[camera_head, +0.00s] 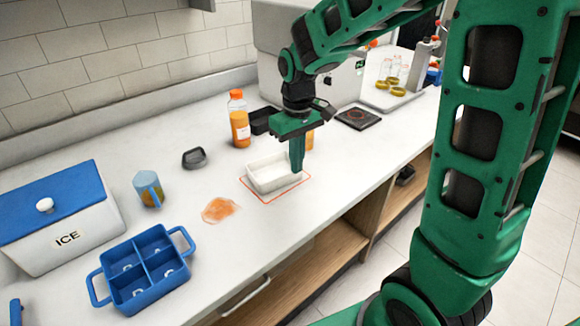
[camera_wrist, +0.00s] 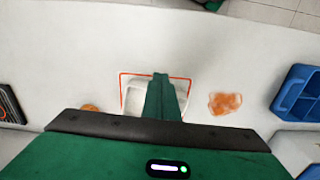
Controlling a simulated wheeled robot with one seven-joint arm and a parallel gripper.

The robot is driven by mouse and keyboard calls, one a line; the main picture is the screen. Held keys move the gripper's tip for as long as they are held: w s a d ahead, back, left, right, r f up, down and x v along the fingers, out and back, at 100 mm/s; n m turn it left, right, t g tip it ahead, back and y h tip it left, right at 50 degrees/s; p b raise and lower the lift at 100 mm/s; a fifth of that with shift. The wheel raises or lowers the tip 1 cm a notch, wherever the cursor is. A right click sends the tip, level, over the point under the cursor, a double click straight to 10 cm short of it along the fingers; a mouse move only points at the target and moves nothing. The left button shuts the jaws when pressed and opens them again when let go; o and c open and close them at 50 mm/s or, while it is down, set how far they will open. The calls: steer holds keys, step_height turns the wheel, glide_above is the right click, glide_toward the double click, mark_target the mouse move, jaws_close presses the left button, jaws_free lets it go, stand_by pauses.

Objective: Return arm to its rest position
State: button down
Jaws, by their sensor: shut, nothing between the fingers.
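My green gripper (camera_head: 297,168) points straight down over the worktop in the head view, its fingers shut together with nothing between them. It stands at the right end of a white tray (camera_head: 262,184). I cannot tell from the head view whether the fingertips touch the tray. In the wrist view the shut fingers (camera_wrist: 160,92) cover the middle of the white tray (camera_wrist: 133,98), which lies inside a red outline. My green arm reaches across the right side of the head view.
An orange juice bottle (camera_head: 239,122) stands behind the tray. An orange spill (camera_head: 219,209), a blue-lidded jug (camera_head: 148,188), a dark lid (camera_head: 194,157), a blue divided caddy (camera_head: 179,275) and an ICE box (camera_head: 80,229) are to the left. A black pad (camera_head: 357,118) lies right.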

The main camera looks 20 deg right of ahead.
steer(key=shift+r, duration=0.2)
steer(key=s+d+r+m, duration=0.2)
steer(key=s+d+m, duration=0.2)
steer(key=s+d, duration=0.4)
steer(key=s+d+r+m, duration=0.1)
steer(key=s+d+m, duration=0.4)
steer(key=s, duration=1.2)
steer(key=d, duration=0.3)
steer(key=shift+s+r+m, duration=0.3)
steer(key=shift+s+r, duration=0.05)
steer(key=shift+r, duration=0.05)
steer(key=shift+w+f, duration=0.25)
steer(key=shift+w, duration=0.4)
